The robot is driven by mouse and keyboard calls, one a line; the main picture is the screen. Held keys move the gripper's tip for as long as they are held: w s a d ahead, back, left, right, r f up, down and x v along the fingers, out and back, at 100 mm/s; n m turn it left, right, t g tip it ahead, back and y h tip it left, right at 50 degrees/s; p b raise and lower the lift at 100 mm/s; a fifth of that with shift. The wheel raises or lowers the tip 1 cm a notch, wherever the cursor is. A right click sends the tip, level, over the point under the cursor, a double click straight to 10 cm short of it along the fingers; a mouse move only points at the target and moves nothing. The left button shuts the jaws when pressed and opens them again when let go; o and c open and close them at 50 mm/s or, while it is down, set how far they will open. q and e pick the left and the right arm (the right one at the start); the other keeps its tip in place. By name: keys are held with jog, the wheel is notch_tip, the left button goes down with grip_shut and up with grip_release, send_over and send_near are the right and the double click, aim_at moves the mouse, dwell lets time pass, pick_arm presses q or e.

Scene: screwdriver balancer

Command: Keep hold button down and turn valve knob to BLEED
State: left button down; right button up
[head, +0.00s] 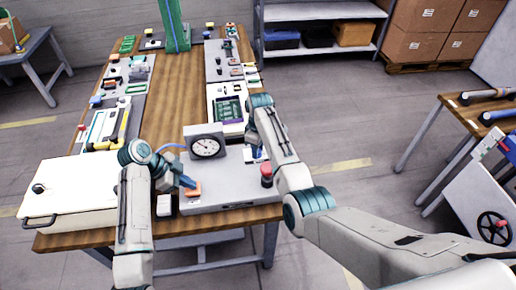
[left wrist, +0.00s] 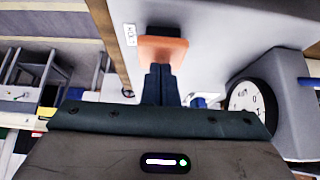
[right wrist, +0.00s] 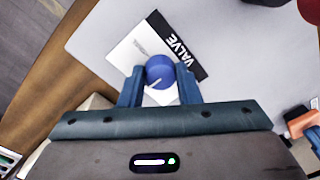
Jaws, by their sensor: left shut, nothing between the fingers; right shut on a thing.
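The orange hold button (head: 193,189) is on the front left of the grey gauge panel (head: 228,190). My left gripper (head: 188,181) is shut and empty, its fingertips against the button's edge. The left wrist view shows the closed fingers (left wrist: 160,70) over the orange button (left wrist: 162,48); how far it is pressed cannot be told. My right gripper (right wrist: 160,84) is shut on the blue valve knob (right wrist: 160,70), one finger on each side. The knob's white pointer line is slanted. A white plate (right wrist: 130,52) with the word VALVE lies under it; the BLEED mark is not readable.
A round dial gauge (head: 206,146) stands upright on the panel between my grippers. A red knob (head: 266,170) is at the panel's right, close to my right arm. A white case (head: 75,190) lies to the left. The wooden table (head: 180,100) has bare room behind.

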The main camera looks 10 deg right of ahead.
jog(key=shift+n, duration=0.3)
jog(key=o, duration=1)
jog(key=r, duration=1.2)
jog(key=shift+w+d, duration=0.15)
jog(key=shift+w, duration=0.05)
pick_arm(q)
notch_tip(320, 180, up, 7)
jog(key=p, duration=0.6)
jog(key=shift+p, duration=0.3)
pick_arm(e)
notch_tip(320, 180, up, 6)
jog(key=shift+r, duration=0.25)
